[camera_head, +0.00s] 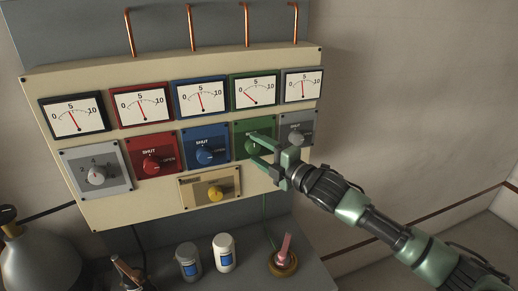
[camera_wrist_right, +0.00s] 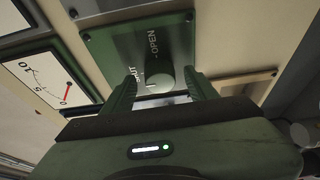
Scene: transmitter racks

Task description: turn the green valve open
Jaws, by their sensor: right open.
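The green valve is a green plate (camera_head: 240,143) in the upper valve row, right of the blue valve, partly hidden by my right gripper (camera_head: 260,151). A pale mark beside the knob lies near SHUT. My right gripper (camera_wrist_right: 163,90) is open, its fingers on either side of the knob; contact cannot be told. My left gripper is not in view.
The blue valve (camera_head: 206,152) and grey valve (camera_head: 297,132) flank the green one closely. A red valve (camera_head: 152,160) and yellow knob (camera_head: 215,194) share the panel. Bottles (camera_head: 224,252) and a pink-handled item (camera_head: 284,252) stand below. A metal cylinder (camera_head: 40,262) is lower left.

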